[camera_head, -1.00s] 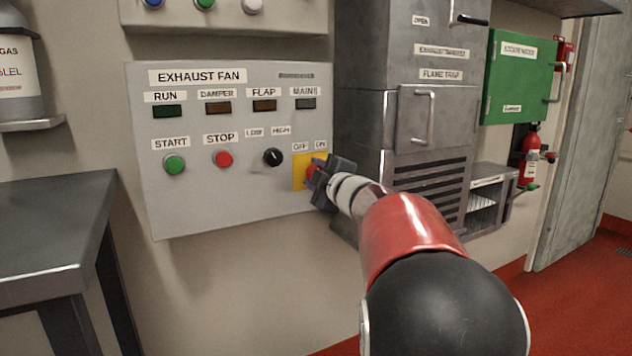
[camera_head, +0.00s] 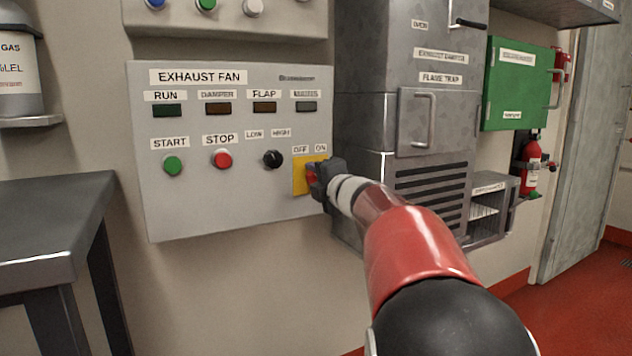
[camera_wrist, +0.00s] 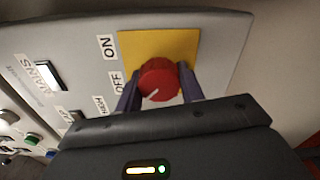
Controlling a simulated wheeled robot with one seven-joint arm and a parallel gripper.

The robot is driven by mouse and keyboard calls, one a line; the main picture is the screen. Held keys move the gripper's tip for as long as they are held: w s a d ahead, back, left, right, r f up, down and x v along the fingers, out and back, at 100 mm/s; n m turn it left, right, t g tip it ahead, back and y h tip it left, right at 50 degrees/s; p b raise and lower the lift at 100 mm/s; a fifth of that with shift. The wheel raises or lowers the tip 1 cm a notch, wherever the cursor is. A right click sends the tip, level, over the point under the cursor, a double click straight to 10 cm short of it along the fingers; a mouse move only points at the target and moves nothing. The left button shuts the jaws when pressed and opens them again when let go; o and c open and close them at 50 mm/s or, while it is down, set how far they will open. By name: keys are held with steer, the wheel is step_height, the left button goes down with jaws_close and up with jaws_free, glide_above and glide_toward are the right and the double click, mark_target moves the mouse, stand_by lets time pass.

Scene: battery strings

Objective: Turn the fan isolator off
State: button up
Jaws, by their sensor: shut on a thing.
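The fan isolator is a red rotary knob (camera_wrist: 157,75) on a yellow plate (camera_head: 300,180) at the lower right of the exhaust fan panel (camera_head: 170,215). OFF and ON labels sit above the plate in the head view. My gripper (camera_head: 318,176) is at the knob; it also shows in the wrist view (camera_wrist: 158,92). Its two fingers are shut on the knob's sides. In the wrist view a white mark on the knob's face points to the lower left, on the OFF label's side. In the head view my gripper hides most of the knob.
A black LOW/HIGH selector (camera_head: 272,159), a red stop button (camera_head: 221,159) and a green start button (camera_head: 173,165) sit left of the isolator. A grey cabinet (camera_head: 360,110) stands close on the right. A dark table (camera_head: 50,235) is at the left.

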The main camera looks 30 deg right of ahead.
stand_by(0.4)
steer(key=o, duration=1)
steer(key=shift+s, duration=0.1)
steer(key=s, duration=0.7)
steer(key=shift+s+d, duration=0.1)
steer(key=shift+s, duration=0.2)
